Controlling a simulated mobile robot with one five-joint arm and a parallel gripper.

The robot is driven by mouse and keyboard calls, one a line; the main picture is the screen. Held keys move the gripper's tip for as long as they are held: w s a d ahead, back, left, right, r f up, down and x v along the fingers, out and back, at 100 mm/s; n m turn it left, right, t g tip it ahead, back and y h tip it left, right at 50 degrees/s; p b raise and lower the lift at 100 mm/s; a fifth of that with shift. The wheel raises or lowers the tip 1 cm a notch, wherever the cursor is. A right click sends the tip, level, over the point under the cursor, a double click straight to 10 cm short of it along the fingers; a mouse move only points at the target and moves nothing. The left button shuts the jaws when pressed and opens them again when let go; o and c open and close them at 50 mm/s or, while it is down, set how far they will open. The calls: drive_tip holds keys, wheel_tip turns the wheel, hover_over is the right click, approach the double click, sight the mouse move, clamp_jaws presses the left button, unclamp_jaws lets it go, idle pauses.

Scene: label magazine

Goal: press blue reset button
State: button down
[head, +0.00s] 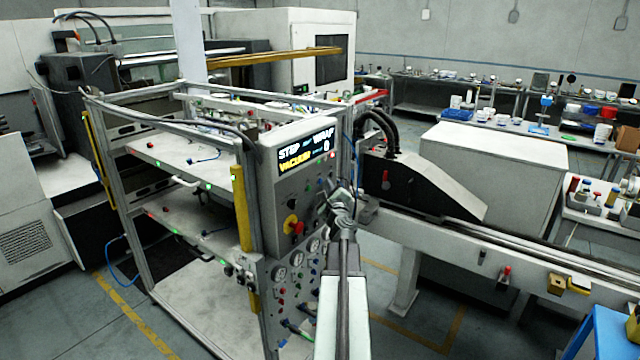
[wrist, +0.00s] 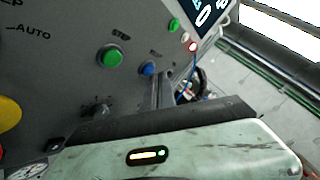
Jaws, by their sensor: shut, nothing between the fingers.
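The blue button (wrist: 149,69) is a small round button on the grey control panel (wrist: 60,75) in the wrist view. It sits just right of and below a larger green button (wrist: 111,57). My gripper (wrist: 164,76) is shut and empty, its fingertips close to the blue button, just to its right in the picture. I cannot tell whether they touch the panel. In the head view my gripper (head: 333,187) is at the right side of the control panel (head: 268,180), below its display. The blue button cannot be made out there, with my gripper in front of that area.
A yellow-and-red knob (head: 292,226) is on the panel left of my gripper. The display (head: 304,152) reads STEP, WRAP, VACUUM and 0. Gauges (head: 279,273) and small knobs lie below. A white conveyor rail (head: 470,255) runs off to the right.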

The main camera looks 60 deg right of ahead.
drive_tip(key=shift+w, duration=0.5)
idle(0.8)
drive_tip(key=shift+s, duration=0.75)
drive_tip(key=s, duration=0.5)
idle(0.9)
